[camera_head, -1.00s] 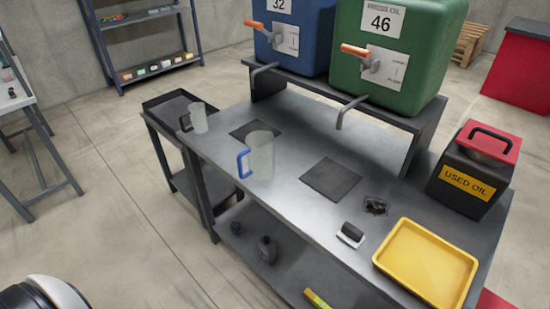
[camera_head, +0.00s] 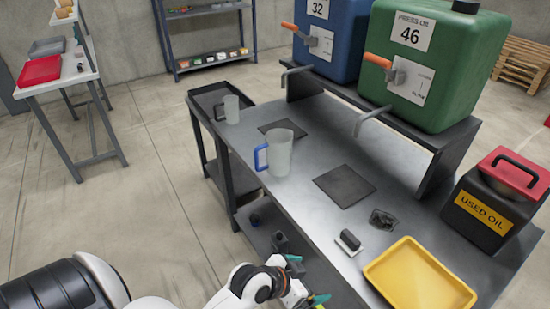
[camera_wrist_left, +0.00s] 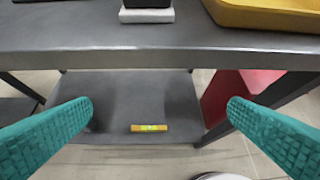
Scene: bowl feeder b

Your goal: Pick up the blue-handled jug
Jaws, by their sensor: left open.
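The blue-handled jug (camera_head: 280,152) is a frosted, translucent jug standing upright on the grey metal bench (camera_head: 230,160), its blue handle (camera_head: 261,158) pointing left. My left gripper (camera_head: 307,279) is low in front of the bench's front edge, to the right of and nearer than the jug, and touches nothing. In the left wrist view its two teal fingers (camera_wrist_left: 158,122) are wide apart with nothing between them. The jug is not in the left wrist view. My right gripper is not in view.
A second jug (camera_head: 231,109) with a dark handle stands at the bench's left end. A yellow tray (camera_head: 372,272), a brush-like block (camera_head: 349,241) and a used-oil can (camera_head: 484,215) are to the right. Blue (camera_head: 345,62) and green (camera_head: 455,75) oil tanks with taps stand behind.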

